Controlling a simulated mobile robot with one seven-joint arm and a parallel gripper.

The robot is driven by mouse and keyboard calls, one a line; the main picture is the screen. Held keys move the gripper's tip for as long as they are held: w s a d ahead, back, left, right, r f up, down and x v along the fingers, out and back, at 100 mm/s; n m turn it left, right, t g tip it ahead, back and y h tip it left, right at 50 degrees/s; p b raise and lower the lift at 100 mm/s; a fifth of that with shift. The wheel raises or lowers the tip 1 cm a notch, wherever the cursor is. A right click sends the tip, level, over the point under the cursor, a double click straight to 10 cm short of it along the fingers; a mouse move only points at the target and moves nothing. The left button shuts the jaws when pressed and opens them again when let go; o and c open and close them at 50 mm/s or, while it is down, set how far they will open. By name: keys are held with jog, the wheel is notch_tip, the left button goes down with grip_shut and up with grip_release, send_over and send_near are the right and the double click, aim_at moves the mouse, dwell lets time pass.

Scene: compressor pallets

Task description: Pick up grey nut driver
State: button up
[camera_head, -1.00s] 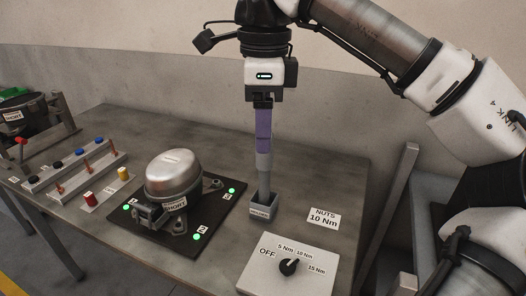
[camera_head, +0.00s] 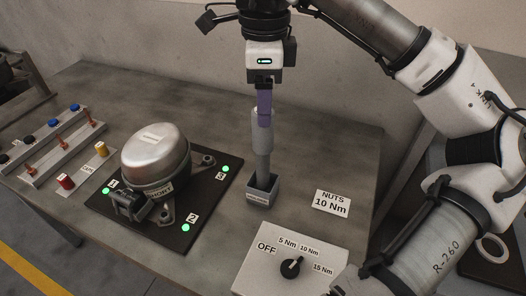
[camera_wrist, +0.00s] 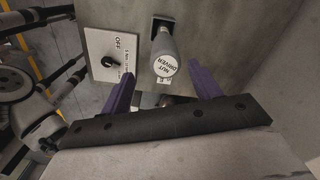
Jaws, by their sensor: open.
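The grey nut driver (camera_head: 262,145) stands upright in a small grey holder (camera_head: 262,192) on the table. In the wrist view its round end (camera_wrist: 165,66), labelled NUT DRIVER, faces the camera. My gripper (camera_head: 264,118) points down over it with purple fingers. In the head view a finger overlaps the driver's top. In the wrist view my gripper (camera_wrist: 162,76) is open, with one finger on each side and the driver's end near the gap between the fingertips. Whether a finger touches the driver cannot be told.
A compressor (camera_head: 157,160) sits on a dark plate with green lights, left of the holder. A torque switch box (camera_head: 262,272) stands in front, and a NUTS 10 Nm sign (camera_head: 332,203) lies to the right. Racks of coloured parts (camera_head: 55,145) are at far left. Table behind is clear.

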jog(key=p, duration=0.2)
send_over(263, 159)
jog(key=w, duration=0.2)
jog(key=shift+s+f, duration=0.15)
jog(key=shift+f, duration=1.55)
jog(key=shift+s+f, duration=0.1)
jog(key=shift+f, duration=1.55)
grip_shut()
